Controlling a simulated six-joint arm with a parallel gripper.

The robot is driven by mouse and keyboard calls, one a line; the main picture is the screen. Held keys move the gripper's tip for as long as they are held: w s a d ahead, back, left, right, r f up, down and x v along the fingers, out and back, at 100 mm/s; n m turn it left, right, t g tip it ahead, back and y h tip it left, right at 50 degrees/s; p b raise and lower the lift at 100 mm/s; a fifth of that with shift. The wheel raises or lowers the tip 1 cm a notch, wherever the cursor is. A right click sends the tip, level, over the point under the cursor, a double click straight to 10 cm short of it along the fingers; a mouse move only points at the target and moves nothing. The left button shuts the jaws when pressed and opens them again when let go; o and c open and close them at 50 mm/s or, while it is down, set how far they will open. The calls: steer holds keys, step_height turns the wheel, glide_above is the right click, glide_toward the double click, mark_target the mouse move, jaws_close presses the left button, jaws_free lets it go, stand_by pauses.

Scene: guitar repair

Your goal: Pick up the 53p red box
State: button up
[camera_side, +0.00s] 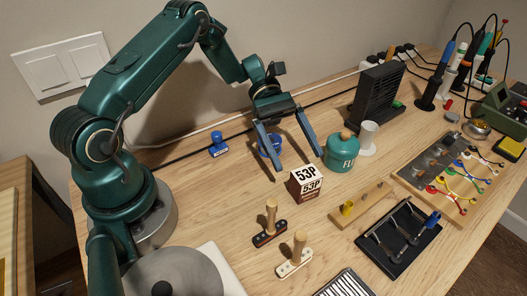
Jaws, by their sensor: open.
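The 53P box (306,184) stands upright on the wooden table near the middle of the side view. Its upper part is white with black "53P" lettering, and its lower part is dark red. My gripper (298,166) points down above and behind the box, with its two blue fingers spread wide apart. Nothing is between the fingertips that I can make out as held. The gap between the fingertips and the box is hard to judge from this angle.
A teal jar (341,154) with a cork stands right of the box. A blue round item (269,147) sits behind the fingers. A wooden block (362,203) and black tray (400,240) are at right. Bare table lies left of the box.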

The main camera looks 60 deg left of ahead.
mark_target(303, 176)
steer(key=shift+s+f, duration=0.25)
steer(key=shift+f, duration=0.3)
steer(key=shift+x, duration=2.35)
steer(key=shift+r, duration=0.1)
jaws_close()
